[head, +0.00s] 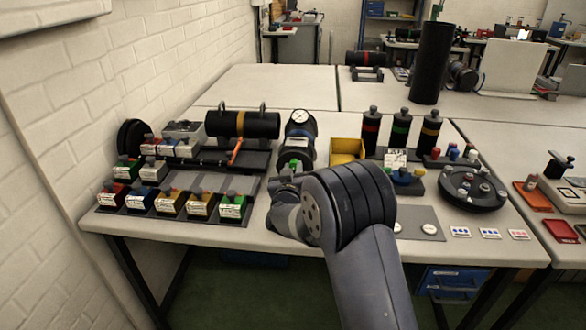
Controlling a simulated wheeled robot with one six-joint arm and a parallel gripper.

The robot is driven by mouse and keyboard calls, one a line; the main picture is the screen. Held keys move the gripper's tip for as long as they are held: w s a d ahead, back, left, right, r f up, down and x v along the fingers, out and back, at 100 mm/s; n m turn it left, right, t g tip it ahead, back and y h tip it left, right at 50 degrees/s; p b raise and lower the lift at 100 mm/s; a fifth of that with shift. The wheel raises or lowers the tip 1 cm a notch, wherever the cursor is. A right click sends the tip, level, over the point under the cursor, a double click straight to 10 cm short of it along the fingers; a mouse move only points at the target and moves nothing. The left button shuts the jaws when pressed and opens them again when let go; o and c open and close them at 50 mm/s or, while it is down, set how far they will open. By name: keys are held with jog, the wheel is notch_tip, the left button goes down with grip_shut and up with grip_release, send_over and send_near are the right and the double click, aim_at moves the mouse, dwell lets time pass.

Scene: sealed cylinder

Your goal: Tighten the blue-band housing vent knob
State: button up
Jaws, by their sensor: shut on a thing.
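The blue-band housing (299,127) is a dark cylinder with a round white gauge face on its end and a blue band. It stands near the middle of the near table. My gripper (291,168) is low at the front of this housing, next to its base. It is shut on a small part there, which looks like the vent knob. The knob itself is mostly hidden by the fingers and wrist. A small green spot shows at the fingertips, and I cannot tell what it belongs to.
Left of it, a black cylinder with a yellow band (243,124) lies on its stand, with several labelled boxes (170,202) in front. A yellow bin (347,149) is close on the right. Beyond are upright banded bottles (401,130) and a round black tray (470,190).

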jog(key=shift+f, duration=0.1)
dwell(0.3)
jog(key=o, duration=1)
jog(key=shift+s, duration=0.1)
jog(key=s, duration=0.5)
jog(key=s+b, duration=0.1)
jog(key=s, duration=0.4)
jog(key=shift+s+a, duration=0.2)
jog(key=shift+s, duration=0.1)
jog(key=w, duration=0.5)
jog(key=w+p, duration=0.1)
jog(key=w, duration=0.4)
jog(key=shift+w+d, duration=0.2)
jog(key=shift+w, duration=0.2)
